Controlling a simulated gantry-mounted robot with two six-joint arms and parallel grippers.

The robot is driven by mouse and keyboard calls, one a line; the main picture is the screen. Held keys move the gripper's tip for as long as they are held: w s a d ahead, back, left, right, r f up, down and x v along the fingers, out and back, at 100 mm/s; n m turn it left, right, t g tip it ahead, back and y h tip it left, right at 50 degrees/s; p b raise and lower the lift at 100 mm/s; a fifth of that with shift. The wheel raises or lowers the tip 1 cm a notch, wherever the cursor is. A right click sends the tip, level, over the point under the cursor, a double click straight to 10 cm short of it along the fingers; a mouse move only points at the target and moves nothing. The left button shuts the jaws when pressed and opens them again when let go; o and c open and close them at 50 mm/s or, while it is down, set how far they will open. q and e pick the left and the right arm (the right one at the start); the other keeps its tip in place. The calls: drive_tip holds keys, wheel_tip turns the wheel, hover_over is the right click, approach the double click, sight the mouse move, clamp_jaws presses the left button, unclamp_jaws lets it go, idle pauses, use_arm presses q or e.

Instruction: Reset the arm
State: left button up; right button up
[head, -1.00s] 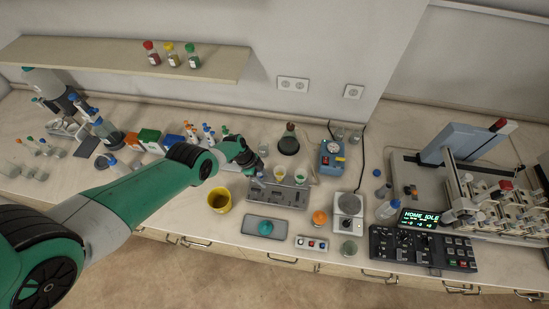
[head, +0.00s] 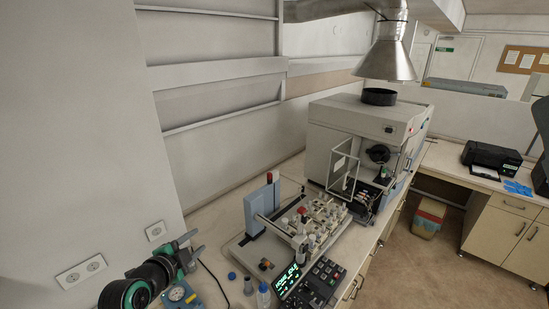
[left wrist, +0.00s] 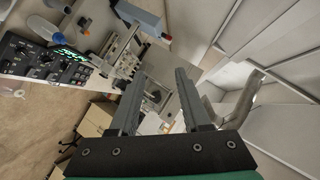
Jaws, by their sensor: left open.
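My left gripper (head: 191,245) is at the lower left of the head view, raised near the wall above the bench, beside a blue device with a dial (head: 178,294). In the left wrist view its two dark fingers (left wrist: 158,77) are spread apart with nothing between them. The autosampler (head: 300,222) with its racks of vials and blue tower stands to the right of the gripper. The grey spectrometer (head: 352,138) with its open front door is farther back. My right gripper is in neither view.
A control panel (head: 312,284) with a green-lit display and a white bottle with a blue cap (head: 263,297) stand at the bench's front. An exhaust hood (head: 388,60) hangs over the spectrometer. A printer (head: 491,158) sits on the right-hand bench.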

use_arm(q)
drive_tip(key=s+d+r+n+t+h, duration=0.1)
drive_tip(key=s+d+r+t, duration=0.2)
drive_tip(key=r, duration=0.6)
drive_tip(key=s+d+r+n+t, duration=0.1)
drive_tip(key=s+d+r+t, duration=0.15)
drive_tip(key=r, duration=0.75)
drive_tip(key=s+d+r+n+t+h, duration=0.1)
drive_tip(key=s+d+r+t, duration=0.15)
drive_tip(key=r, duration=0.65)
drive_tip(key=s+a+r+n+t+y, duration=0.1)
drive_tip(key=s+r+n+t, duration=0.25)
drive_tip(key=s+r, duration=0.5)
drive_tip(key=s+a+r+n+t+y, duration=0.1)
drive_tip(key=s+r+n+t, duration=0.4)
drive_tip(key=s, duration=0.6)
wheel_tip(320, 180, down, 38)
drive_tip(key=n+g+b, duration=0.1)
drive_tip(key=g+b, duration=0.1)
drive_tip(key=b, duration=3.7)
drive_tip(key=shift+w+d+f, duration=0.15)
drive_tip(key=shift+w+f, duration=0.1)
drive_tip(key=shift+w, duration=0.1)
drive_tip(key=shift+n, duration=0.25)
